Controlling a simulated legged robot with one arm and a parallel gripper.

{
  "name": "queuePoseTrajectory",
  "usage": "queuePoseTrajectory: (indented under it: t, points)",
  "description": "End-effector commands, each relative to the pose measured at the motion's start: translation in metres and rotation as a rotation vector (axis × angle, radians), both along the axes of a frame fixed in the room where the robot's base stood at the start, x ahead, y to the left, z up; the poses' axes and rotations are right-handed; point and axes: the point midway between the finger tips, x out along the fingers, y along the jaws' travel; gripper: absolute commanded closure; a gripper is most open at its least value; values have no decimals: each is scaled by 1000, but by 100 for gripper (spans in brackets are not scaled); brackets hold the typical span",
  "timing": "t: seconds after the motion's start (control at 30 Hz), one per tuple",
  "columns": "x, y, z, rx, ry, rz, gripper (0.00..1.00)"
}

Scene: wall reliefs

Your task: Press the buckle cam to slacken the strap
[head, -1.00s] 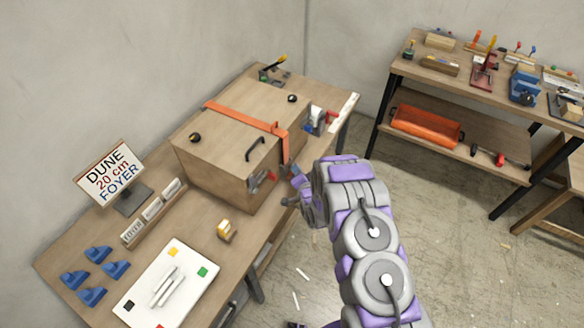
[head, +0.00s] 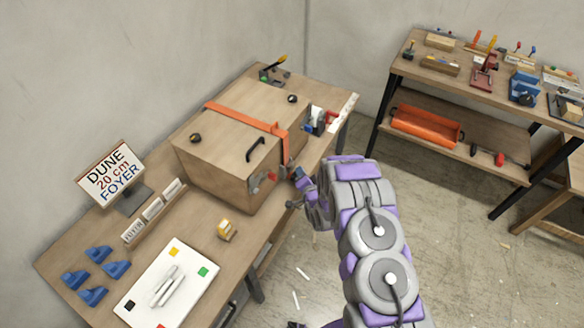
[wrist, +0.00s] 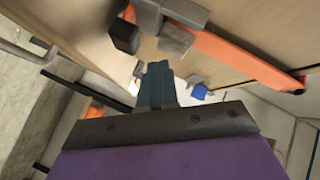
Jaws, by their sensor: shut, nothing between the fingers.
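An orange strap (head: 240,118) runs over the top of a wooden box (head: 225,150) and down its near right side. In the wrist view the orange strap (wrist: 235,58) crosses the wood at upper right, with a grey metal buckle (wrist: 172,14) on it. A dark block (wrist: 125,35) sits beside the buckle; I cannot tell which piece is the cam. My gripper (head: 298,174) is beside the strapped side of the box. In the wrist view my gripper (wrist: 155,70) is shut and empty, its tips just below the buckle, apparently apart from it.
A red-handled fitting (head: 270,177) is on the box side. Open floor lies right of the bench, before a tool bench (head: 470,75).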

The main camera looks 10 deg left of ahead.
Motion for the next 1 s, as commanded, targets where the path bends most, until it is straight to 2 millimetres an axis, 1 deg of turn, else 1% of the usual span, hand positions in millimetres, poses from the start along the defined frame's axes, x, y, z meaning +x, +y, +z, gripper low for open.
queuePoseTrajectory:
  t: [0.57,0.7,1.0]
  points:
    - [-14,-44,1,0,-2,-2,100]
    - [-16,-47,1,0,-1,-2,100]
    - [-17,-47,0,0,-1,-1,100]
